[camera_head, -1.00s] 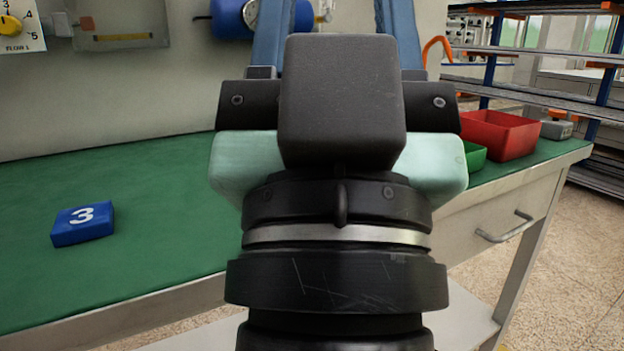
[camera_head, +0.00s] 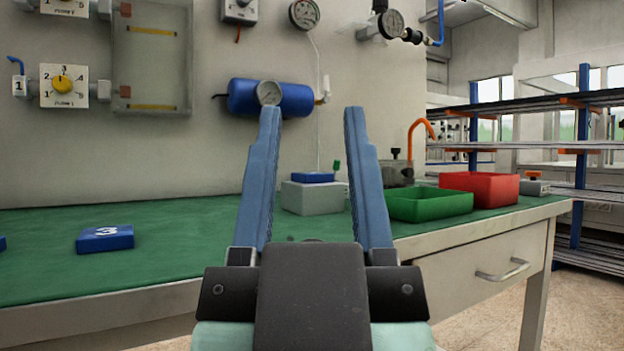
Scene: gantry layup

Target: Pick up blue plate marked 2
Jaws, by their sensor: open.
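My gripper (camera_head: 312,112) is open and empty, its two blue fingers pointing up and away over the front of the bench. A blue plate marked 3 (camera_head: 105,239) lies on the green bench top at the left. A blue piece (camera_head: 313,177) rests on a grey block, seen between my fingers; no number is readable on it. The edge of another blue piece (camera_head: 2,243) shows at the far left, mostly cut off. No plate with a readable 2 is in view.
A green tray (camera_head: 430,205) and a red tray (camera_head: 480,188) stand on the bench at the right. The grey block (camera_head: 312,198) stands behind my fingers. A wall with gauges and a blue tank (camera_head: 270,98) backs the bench. The green bench top (camera_head: 175,230) is clear at centre left.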

